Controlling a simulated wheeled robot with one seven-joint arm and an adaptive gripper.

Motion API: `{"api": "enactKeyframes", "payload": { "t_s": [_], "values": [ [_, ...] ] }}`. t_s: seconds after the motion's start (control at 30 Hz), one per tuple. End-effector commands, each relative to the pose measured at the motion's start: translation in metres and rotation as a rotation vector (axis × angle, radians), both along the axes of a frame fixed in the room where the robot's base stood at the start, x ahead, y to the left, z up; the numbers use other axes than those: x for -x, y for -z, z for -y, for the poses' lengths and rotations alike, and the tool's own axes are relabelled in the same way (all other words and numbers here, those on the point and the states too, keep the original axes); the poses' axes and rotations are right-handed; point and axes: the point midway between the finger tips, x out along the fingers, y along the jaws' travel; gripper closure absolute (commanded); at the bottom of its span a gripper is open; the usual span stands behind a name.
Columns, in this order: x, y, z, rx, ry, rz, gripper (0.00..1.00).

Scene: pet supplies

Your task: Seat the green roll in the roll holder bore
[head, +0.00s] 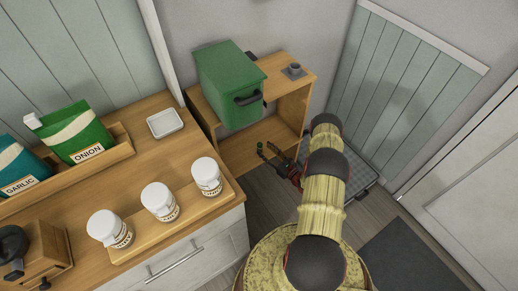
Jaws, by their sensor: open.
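A small grey block with a dark round part (294,70), which looks like the roll holder, sits on top of the wooden shelf unit at its right end; its bore is too small to make out. My gripper (267,152) is open, in front of the shelf unit's open compartment and lower than its top. A small dark green piece (259,146) shows at the fingertips and may be the green roll. I cannot tell whether it touches a finger or stands apart. My gripper is well below and left of the grey block.
A large green bin (230,84) with a dark handle stands on the wooden shelf unit (313,80), left of the grey block. A wooden counter (180,190) at left bears white jars (160,201), a white dish (165,123) and bags. A grey tray (362,176) lies on the floor.

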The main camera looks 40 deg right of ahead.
Motion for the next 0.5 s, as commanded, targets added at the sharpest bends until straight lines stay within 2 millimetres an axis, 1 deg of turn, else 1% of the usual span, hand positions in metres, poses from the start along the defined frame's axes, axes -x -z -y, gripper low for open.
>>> {"api": "enactKeyframes", "payload": {
  "t_s": [0.2, 0.3, 0.4, 0.5],
  "values": [
    [-0.027, 0.005, -0.007, 0.001, -0.004, 0.001, 0.57],
    [-0.041, 0.004, -0.008, 0.001, -0.003, 0.000, 0.57],
    [-0.047, 0.003, -0.008, 0.000, -0.001, 0.000, 0.57],
    [-0.047, 0.002, -0.007, 0.000, 0.000, -0.001, 0.57]
  ]
}}
